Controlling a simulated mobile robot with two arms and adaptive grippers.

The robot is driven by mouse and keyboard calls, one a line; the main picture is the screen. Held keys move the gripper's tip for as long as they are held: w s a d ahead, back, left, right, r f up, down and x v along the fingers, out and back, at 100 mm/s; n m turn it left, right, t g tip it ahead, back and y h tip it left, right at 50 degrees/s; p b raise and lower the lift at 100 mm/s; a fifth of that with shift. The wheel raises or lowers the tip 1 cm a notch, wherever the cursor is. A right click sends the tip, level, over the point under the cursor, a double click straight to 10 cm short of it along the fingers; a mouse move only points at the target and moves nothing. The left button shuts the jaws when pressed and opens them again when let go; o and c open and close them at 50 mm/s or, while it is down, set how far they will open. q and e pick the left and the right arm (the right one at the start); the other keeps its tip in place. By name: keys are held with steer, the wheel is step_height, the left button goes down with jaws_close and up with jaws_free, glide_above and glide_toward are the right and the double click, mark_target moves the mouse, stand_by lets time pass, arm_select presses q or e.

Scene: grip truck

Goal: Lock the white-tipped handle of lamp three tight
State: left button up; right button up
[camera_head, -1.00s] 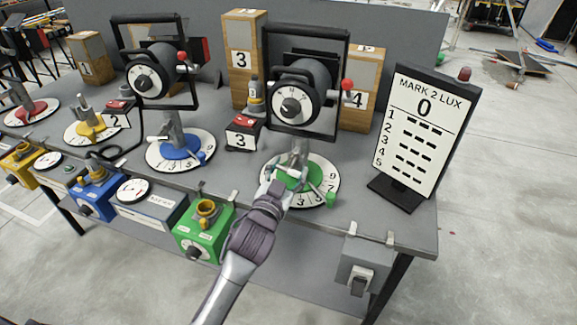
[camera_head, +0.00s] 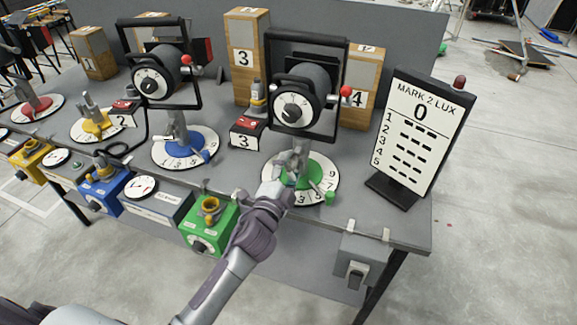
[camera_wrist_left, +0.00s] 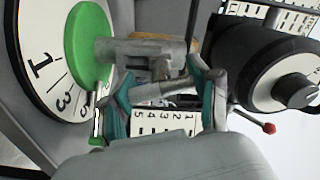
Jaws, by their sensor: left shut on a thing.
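Lamp three (camera_head: 300,97) stands on a grey post over a round green base (camera_head: 292,180) with a white numbered dial (camera_head: 325,168). My left gripper (camera_head: 277,186) is at the front of the post, low over the dial. In the left wrist view its two teal-padded fingers (camera_wrist_left: 160,100) are closed about a short grey lever (camera_wrist_left: 158,88) beside the post clamp (camera_wrist_left: 135,50). I cannot make out a white tip on this lever; the fingers hide part of it. A green-tipped handle (camera_head: 330,197) sticks out over the dial's front right. My right gripper is not in view.
The lux sign (camera_head: 415,130) reads 0 and stands right of lamp three. A red-knobbed handle (camera_head: 346,91) is on the lamp's frame. A green box (camera_head: 207,232) hangs at the table's front edge, left of my arm. Lamp two (camera_head: 155,75) stands to the left.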

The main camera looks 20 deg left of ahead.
arm_select(q)
steer(key=m+p, duration=0.1)
steer(key=m, duration=0.3)
steer(key=shift+r+m, duration=0.1)
steer(key=shift+m, duration=0.2)
steer(key=m+p, duration=0.2)
steer(key=m, duration=0.3)
steer(key=shift+r, duration=0.1)
steer(key=m+p, duration=0.2)
steer(key=m, duration=0.3)
steer(key=shift+d+m, duration=0.1)
steer(key=shift+m, duration=0.3)
steer(key=shift+d+m+p, duration=0.1)
steer(key=shift+m+p, duration=0.8)
steer(key=shift+m, duration=1.4)
steer(key=o, duration=1.2)
